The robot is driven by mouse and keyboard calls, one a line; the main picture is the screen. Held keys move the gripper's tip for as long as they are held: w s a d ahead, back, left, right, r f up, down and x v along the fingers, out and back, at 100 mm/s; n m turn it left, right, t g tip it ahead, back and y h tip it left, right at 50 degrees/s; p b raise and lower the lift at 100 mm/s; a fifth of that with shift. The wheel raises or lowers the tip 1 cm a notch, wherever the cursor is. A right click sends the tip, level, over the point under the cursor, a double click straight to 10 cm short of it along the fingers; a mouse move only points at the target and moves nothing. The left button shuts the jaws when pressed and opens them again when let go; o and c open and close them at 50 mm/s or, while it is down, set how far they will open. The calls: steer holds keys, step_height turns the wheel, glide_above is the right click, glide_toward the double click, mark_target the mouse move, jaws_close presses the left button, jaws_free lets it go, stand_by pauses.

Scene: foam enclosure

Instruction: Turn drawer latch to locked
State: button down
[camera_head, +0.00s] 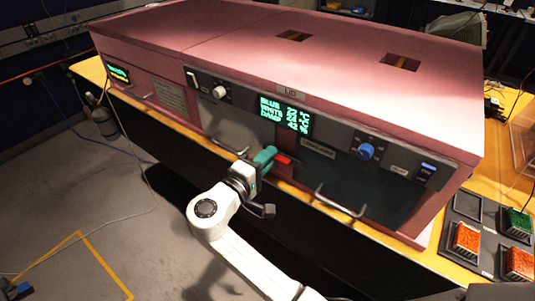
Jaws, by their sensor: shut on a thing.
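A pink foam enclosure (245,40) stands on a yellow-topped bench, with a grey front panel holding drawers. My gripper (272,157) reaches the front of the enclosure near its middle, below the green-lit display (284,115). It is shut on a small red latch (283,159), whose red end shows just right of the fingers. The rest of the latch is hidden by the gripper, so I cannot tell its exact angle. A drawer front (238,128) lies to the left of the latch and a darker drawer front (318,178) to the right.
A wire-like handle (340,202) sticks out of the right drawer. A blue knob (366,151) and a blue switch (427,169) sit on the right panel. A white knob (219,92) is at left. A dark tray (468,213) with orange and green blocks lies at right.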

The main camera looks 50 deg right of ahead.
steer(key=shift+w, duration=0.1)
stand_by(0.4)
steer(key=c, duration=1.2)
jaws_free()
steer(key=shift+o, duration=0.2)
steer(key=a+b, duration=0.2)
steer(key=a, duration=0.9)
steer(key=shift+s, duration=0.2)
steer(key=s+d+f+y, duration=0.3)
steer(key=s+f+y, duration=0.15)
steer(key=f, duration=0.25)
steer(key=s+d+f+y, duration=0.35)
steer(key=s+f, duration=0.25)
steer(key=f, duration=0.2)
steer(key=s+a+f+y, duration=0.6)
steer(key=s+a+y, duration=0.2)
steer(key=s, duration=0.3)
steer(key=shift+s+a+m+y, duration=0.3)
steer(key=shift+s+a+y, duration=0.1)
steer(key=shift+y, duration=0.5)
